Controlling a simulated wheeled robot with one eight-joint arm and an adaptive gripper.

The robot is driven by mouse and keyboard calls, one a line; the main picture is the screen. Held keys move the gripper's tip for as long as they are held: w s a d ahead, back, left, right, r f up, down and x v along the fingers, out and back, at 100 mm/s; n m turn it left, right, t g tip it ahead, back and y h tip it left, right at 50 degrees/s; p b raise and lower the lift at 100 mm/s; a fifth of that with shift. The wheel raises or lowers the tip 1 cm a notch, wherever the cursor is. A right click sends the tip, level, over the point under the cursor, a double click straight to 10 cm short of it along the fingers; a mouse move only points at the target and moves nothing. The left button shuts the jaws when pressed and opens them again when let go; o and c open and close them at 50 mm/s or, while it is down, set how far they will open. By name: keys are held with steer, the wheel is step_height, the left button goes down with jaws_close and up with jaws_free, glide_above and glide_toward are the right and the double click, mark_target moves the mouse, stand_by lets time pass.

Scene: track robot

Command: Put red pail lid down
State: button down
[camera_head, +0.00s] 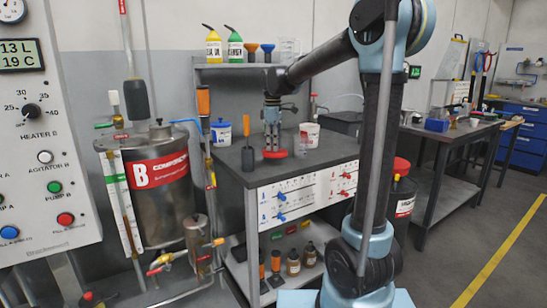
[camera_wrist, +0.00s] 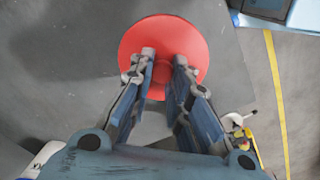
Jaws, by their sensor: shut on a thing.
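The red pail lid (camera_wrist: 160,30) is a flat round disc below my gripper (camera_wrist: 165,60) in the wrist view. My gripper's two fingers are closed in over the lid's middle, gripping it from above; the gripped part is hidden between them. In the head view the red lid (camera_head: 275,155) is at the lower end of my gripper (camera_head: 272,147), flat and level, at or just above the grey bench top (camera_head: 320,160). I cannot tell whether it touches the bench. A white pail (camera_head: 309,136) stands behind and to the right of the lid.
A white pail with a blue lid (camera_head: 221,132) stands at the back left of the bench. A black tool with an orange handle (camera_head: 247,145) stands left of the lid. Bottles and funnels line the shelf (camera_head: 240,66) above.

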mark_target(273, 153)
steer(key=shift+a+f, duration=0.15)
steer(key=shift+f, duration=2.1)
steer(key=c, duration=1.5)
jaws_free()
step_height(273, 153, up, 12)
steer(key=shift+s, duration=0.15)
steer(key=s+d+f+m+t, duration=0.1)
steer(key=s+d+f+m, duration=0.3)
steer(key=s+d, duration=0.35)
steer(key=s+d+f+m, duration=0.3)
steer(key=s+d+f, duration=0.1)
steer(key=s+d, duration=0.35)
steer(key=s+d+f+m, duration=0.2)
steer(key=s+f+m, duration=0.1)
steer(key=s+f, duration=0.2)
steer(key=s+d+f+m, duration=0.2)
steer(key=s+d+f, duration=0.1)
steer(key=s+f, duration=0.3)
steer(key=s+d+f+m+t, duration=0.1)
steer(key=s+d+f+m, duration=0.1)
steer(key=s+f, duration=0.3)
steer(key=shift+s+d+f+m, duration=0.15)
steer(key=shift+s+f+m, duration=0.05)
steer(key=shift+f+m, duration=0.25)
steer(key=shift+s+d+f+m, duration=0.15)
steer(key=shift+f+m, duration=0.2)
steer(key=shift+f, duration=0.15)
